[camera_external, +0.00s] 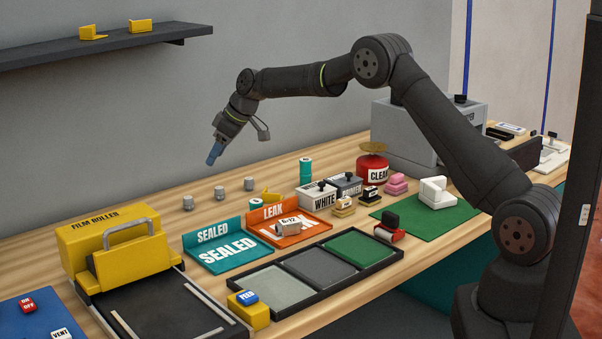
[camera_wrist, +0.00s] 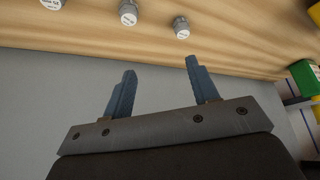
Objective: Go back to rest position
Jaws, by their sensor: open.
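My gripper (camera_external: 214,153) hangs in the air above the back part of the table, left of centre in the external view, pointing down. In the wrist view its two blue fingers (camera_wrist: 158,82) stand apart with nothing between them. Several small grey capped cylinders (camera_external: 218,192) stand on the table below it; in the wrist view several grey cylinders (camera_wrist: 181,26) show beyond the fingertips. The gripper touches nothing.
A teal SEALED tray (camera_external: 212,232), an orange LEAK tray (camera_external: 310,230) with a small piece in it, and a black three-part tray (camera_external: 395,258) lie ahead. A yellow film roller (camera_external: 75,245) stands left. A dark shelf (camera_external: 120,43) juts from the wall. Air around the gripper is clear.

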